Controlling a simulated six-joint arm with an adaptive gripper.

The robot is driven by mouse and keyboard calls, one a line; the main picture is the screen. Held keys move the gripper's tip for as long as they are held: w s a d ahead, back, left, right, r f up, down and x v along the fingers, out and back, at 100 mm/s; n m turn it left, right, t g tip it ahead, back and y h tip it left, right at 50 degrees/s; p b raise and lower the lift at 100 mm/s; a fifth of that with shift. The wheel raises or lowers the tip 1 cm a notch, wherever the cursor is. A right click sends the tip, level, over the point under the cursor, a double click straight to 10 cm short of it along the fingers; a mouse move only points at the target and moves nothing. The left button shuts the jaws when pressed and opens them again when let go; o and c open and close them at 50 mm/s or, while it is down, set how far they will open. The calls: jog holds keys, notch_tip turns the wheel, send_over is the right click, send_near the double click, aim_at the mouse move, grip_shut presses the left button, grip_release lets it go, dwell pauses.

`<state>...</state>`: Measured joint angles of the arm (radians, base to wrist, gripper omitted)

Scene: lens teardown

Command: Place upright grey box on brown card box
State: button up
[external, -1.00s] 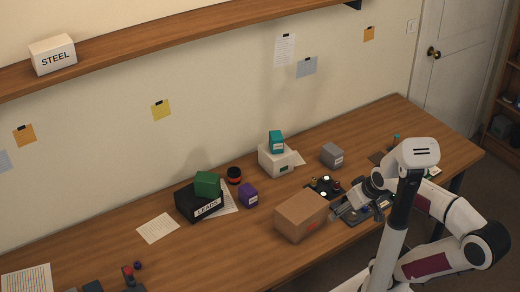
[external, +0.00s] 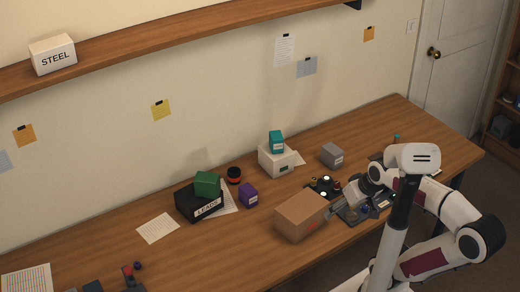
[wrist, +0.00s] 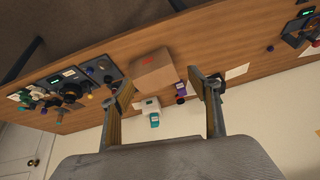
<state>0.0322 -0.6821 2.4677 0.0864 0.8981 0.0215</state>
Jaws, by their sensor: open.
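The grey box (external: 332,155) stands on the table toward the back, right of the white box, with a small label on its front. The brown card box (external: 301,215) sits nearer the front edge; its top looks bare. It also shows in the wrist view (wrist: 153,70), between and beyond my fingers. My gripper (external: 336,210) is open and empty, close to the right side of the brown box in the external view. I cannot tell whether they touch. I cannot make out the grey box in the wrist view; a finger may hide it.
A white box (external: 272,162) carries a teal box (external: 276,141). A purple box (external: 249,195) and a black box (external: 187,205) with a green box (external: 207,184) on it stand to the left. Small parts and trays (external: 352,212) crowd the table right of the brown box.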

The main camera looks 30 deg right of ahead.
jog(key=w+m+t+y, duration=0.1)
jog(key=w+m+y, duration=0.5)
jog(key=w+m, duration=1.15)
jog(key=w+d+f+m+t, duration=0.2)
jog(key=w+d, duration=0.3)
jog(key=w, duration=0.3)
jog(key=w+d+f+m+t, duration=0.1)
jog(key=w+d+f, duration=0.2)
jog(key=w+d, duration=0.4)
jog(key=m+t+h, duration=0.4)
jog(key=m+h, duration=0.2)
jog(key=m, duration=0.8)
send_near(332, 150)
jog(key=w, duration=0.3)
jog(key=shift+f, duration=0.5)
jog(key=shift+a, duration=0.1)
jog(key=shift+x, duration=1.25)
